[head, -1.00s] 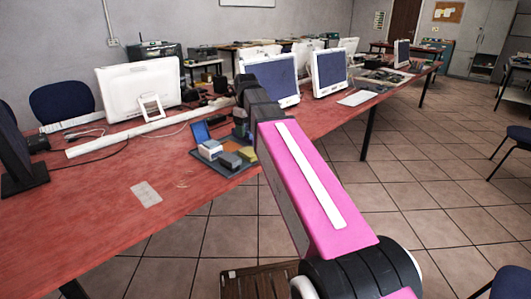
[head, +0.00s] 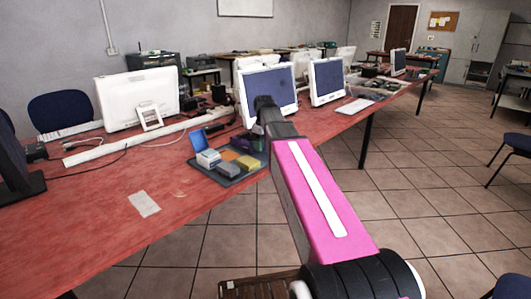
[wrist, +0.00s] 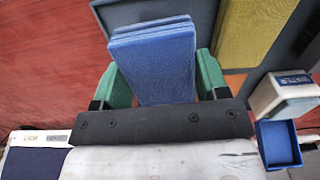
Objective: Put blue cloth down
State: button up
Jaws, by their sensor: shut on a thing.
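The blue cloth (wrist: 155,75) is a folded, layered blue slab between the green fingers of my gripper (wrist: 160,68) in the wrist view. The gripper is shut on it. Its far end reaches over a dark grey surface, with red tabletop to the left. I cannot tell whether the cloth touches anything below. In the head view my arm hides the cloth and most of the gripper, near the right side of the grey tray (head: 232,182).
A monitor (head: 272,88) stands close behind my arm.

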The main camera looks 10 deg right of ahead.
aim_at(266, 157)
jog(key=shift+w+d+f, duration=0.3)
jog(key=shift+d+f, duration=0.05)
jog(key=shift+d, duration=0.1)
jog(key=shift+f, duration=1.75)
jog(key=o, duration=0.8)
jog(key=shift+f, duration=0.1)
jog(key=shift+o, duration=0.2)
notch_tip(266, 157, up, 11)
jog(key=shift+s+a+f, duration=0.1)
jog(key=shift+f, duration=0.05)
